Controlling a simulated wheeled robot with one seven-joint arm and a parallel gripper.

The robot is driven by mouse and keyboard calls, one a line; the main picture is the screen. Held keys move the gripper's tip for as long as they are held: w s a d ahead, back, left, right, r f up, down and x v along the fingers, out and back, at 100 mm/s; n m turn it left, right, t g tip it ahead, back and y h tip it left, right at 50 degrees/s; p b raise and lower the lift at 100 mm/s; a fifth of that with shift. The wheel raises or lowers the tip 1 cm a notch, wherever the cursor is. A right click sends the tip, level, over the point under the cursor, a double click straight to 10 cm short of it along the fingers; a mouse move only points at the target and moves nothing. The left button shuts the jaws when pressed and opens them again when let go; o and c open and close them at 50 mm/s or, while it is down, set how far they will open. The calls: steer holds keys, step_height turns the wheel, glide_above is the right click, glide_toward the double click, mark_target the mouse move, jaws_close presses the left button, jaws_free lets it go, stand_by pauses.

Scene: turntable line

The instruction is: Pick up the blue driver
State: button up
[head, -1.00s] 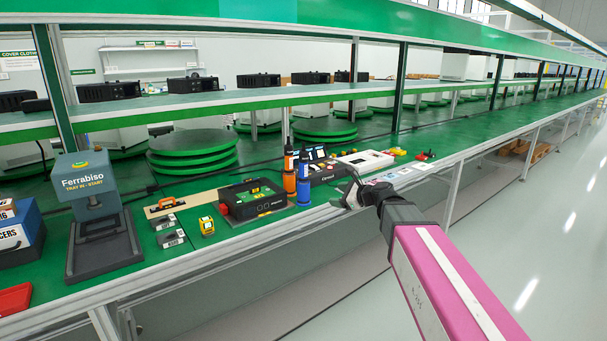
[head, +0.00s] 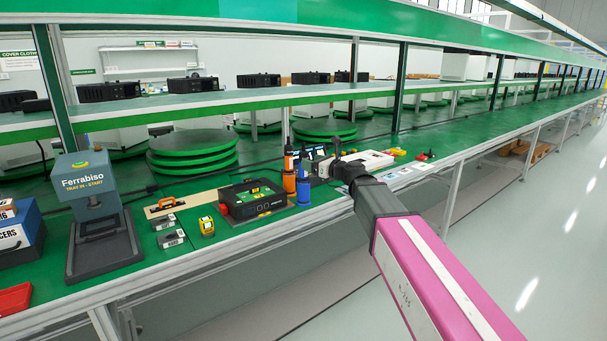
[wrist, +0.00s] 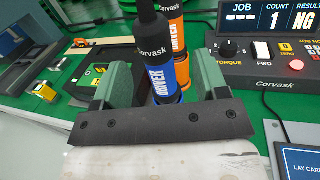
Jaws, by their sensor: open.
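The blue driver (head: 303,190) stands upright on the green bench, with a black top and a blue body marked DRIVER. In the wrist view the blue driver (wrist: 157,68) appears between my gripper's two green fingers, with a gap to the right finger. My gripper (wrist: 163,75) is open. In the head view my gripper (head: 328,163) is just right of the driver, its fingers partly hidden. The similar orange driver (head: 289,182) stands right beside the blue one. It also shows just behind it in the wrist view (wrist: 181,70). I cannot tell whether a finger touches either driver.
A black unit (head: 253,201) on a dark mat lies to the left. A Corvask controller with a display (wrist: 268,60) stands to the right in the wrist view. A white device (head: 366,160) and cards (head: 400,173) lie farther right. A shelf (head: 230,98) runs above the bench.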

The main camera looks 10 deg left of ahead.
steer(key=x, duration=0.4)
steer(key=shift+s+a, duration=0.1)
steer(key=shift+a, duration=0.25)
jaws_close()
step_height(320, 180, up, 10)
stand_by(0.5)
